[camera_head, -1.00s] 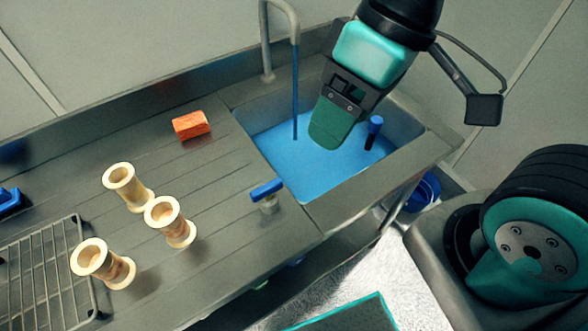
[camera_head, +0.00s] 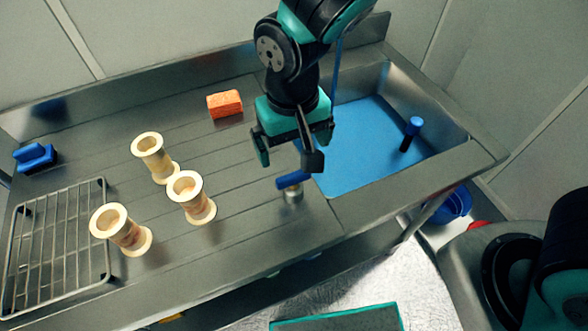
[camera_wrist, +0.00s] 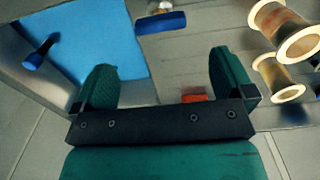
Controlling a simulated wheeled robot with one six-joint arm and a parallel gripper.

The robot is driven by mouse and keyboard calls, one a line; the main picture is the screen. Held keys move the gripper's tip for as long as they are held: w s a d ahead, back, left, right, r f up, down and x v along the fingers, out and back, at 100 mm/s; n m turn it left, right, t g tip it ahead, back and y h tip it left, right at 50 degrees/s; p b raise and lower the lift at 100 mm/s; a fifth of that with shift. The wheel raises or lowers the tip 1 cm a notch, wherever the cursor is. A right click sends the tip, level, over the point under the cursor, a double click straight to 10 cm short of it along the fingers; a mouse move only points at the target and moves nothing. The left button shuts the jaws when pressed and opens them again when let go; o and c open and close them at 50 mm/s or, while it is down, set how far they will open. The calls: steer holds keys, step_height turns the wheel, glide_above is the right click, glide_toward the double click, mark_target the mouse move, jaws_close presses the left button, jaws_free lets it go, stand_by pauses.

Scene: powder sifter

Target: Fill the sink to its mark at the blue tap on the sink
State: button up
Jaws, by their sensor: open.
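The sink (camera_head: 455,135) is at the right of the steel counter and holds blue water (camera_head: 365,150). I cannot make out a level mark. The blue tap (camera_head: 293,180) has a bar handle on a metal stem at the sink's front left corner. It also shows in the wrist view (camera_wrist: 160,22), ahead of the finger gap. My gripper (camera_head: 288,155) is open and empty, above and just behind the tap, apart from it. A thin blue stream (camera_head: 337,65) shows beside my arm, which hides the spout.
A blue-topped post (camera_head: 413,126) stands in the water. An orange block (camera_head: 225,103), several cream spools (camera_head: 192,197) and a wire rack (camera_head: 58,245) are on the counter. A blue bucket (camera_head: 455,204) is below at the right. The counter front between spools and tap is clear.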

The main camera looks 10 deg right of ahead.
mark_target(294, 174)
step_height(294, 174, down, 9)
steer(key=shift+f+p, duration=0.1)
steer(key=shift+p, duration=0.3)
steer(key=c, duration=0.9)
